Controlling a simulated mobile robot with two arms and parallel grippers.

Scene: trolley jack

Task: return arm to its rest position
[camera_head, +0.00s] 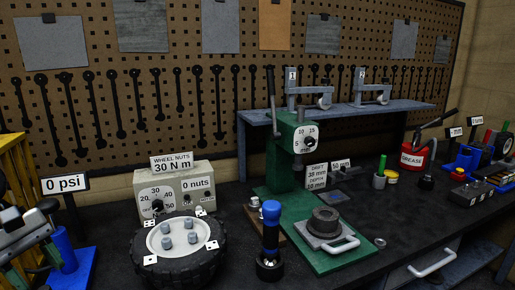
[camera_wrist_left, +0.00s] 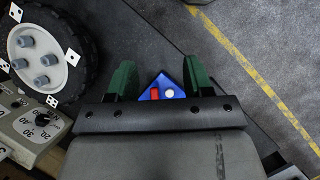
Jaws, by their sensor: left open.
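My left gripper (camera_head: 34,264) is at the left edge of the head view, pointing down beside the wheel. In the left wrist view its two green fingers (camera_wrist_left: 171,82) stand apart with nothing held between them. Below and beyond the gap lies a blue base (camera_wrist_left: 160,87) with a red part and a white round part. In the head view a blue post and base (camera_head: 64,250) stand just right of the fingers. I cannot tell whether the fingers touch it. My right gripper is in neither view.
The wheel (camera_head: 180,265) and the wheel-nut box (camera_head: 187,183) stand close to the right of my left gripper. A "0 psi" sign (camera_head: 65,184) rises behind it. A green press (camera_head: 291,150), a blue-handled tool (camera_head: 270,235) and a yellow frame (camera_head: 17,160) are also around.

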